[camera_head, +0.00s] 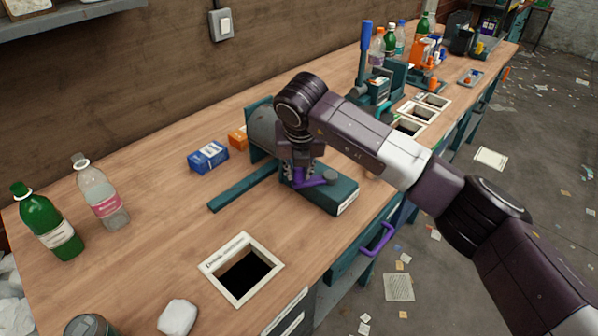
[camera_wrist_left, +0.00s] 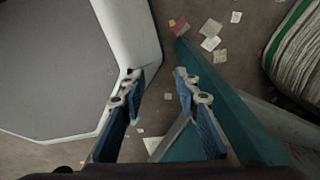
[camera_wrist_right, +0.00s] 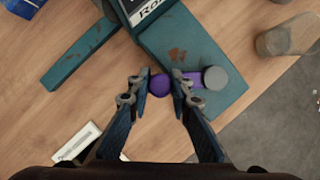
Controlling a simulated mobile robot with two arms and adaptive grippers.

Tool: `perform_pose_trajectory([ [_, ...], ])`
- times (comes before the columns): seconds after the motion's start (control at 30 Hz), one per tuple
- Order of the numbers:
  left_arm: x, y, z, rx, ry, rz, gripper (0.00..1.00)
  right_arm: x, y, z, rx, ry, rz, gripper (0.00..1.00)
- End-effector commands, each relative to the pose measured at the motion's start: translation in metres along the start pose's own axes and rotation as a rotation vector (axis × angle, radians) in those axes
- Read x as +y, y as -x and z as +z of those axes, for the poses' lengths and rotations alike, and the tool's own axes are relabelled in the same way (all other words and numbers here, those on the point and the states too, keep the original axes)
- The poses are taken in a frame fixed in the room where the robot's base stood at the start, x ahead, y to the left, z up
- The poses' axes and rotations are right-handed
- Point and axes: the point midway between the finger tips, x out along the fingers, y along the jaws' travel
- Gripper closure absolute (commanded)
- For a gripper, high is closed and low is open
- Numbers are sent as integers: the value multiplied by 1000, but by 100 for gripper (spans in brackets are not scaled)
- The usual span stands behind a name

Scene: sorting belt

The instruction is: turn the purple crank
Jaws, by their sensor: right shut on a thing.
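The purple crank (camera_head: 318,182) sits on a teal machine (camera_head: 335,198) on the wooden bench. In the right wrist view its round purple knob (camera_wrist_right: 160,85) lies between my fingertips, and a short purple arm runs right to a grey hub (camera_wrist_right: 215,78). My right gripper (camera_head: 302,168) points down over the machine and is shut on the knob; it also shows in the right wrist view (camera_wrist_right: 159,90). My arm hides part of the machine in the head view. My left gripper (camera_wrist_left: 157,85) is open and empty above the floor, outside the head view.
A blue box (camera_head: 208,157) and an orange box (camera_head: 238,139) stand beside the machine. A green bottle (camera_head: 50,222) and a clear bottle (camera_head: 103,195) stand at left. A framed opening (camera_head: 213,270) is in the bench. A purple handle (camera_head: 378,240) juts from the front edge.

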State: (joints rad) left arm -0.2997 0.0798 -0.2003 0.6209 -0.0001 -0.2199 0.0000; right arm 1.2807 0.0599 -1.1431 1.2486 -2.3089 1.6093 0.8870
Motion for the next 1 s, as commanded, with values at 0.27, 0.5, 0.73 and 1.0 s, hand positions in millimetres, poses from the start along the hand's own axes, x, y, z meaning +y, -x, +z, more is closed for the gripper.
perform_pose_trajectory([
  [0.27,-1,0,1,-1,1,-1,71,0,1,1,-1,1,1,72],
  [0.5,-1,0,1,-1,1,-1,71,0,0,0,0,1,0,63],
  [0.73,-2,0,4,-5,0,-3,71,0,8,1,-2,1,0,63],
  [1.0,-1,0,2,-2,0,-1,71,0,59,2,-6,3,0,63],
])
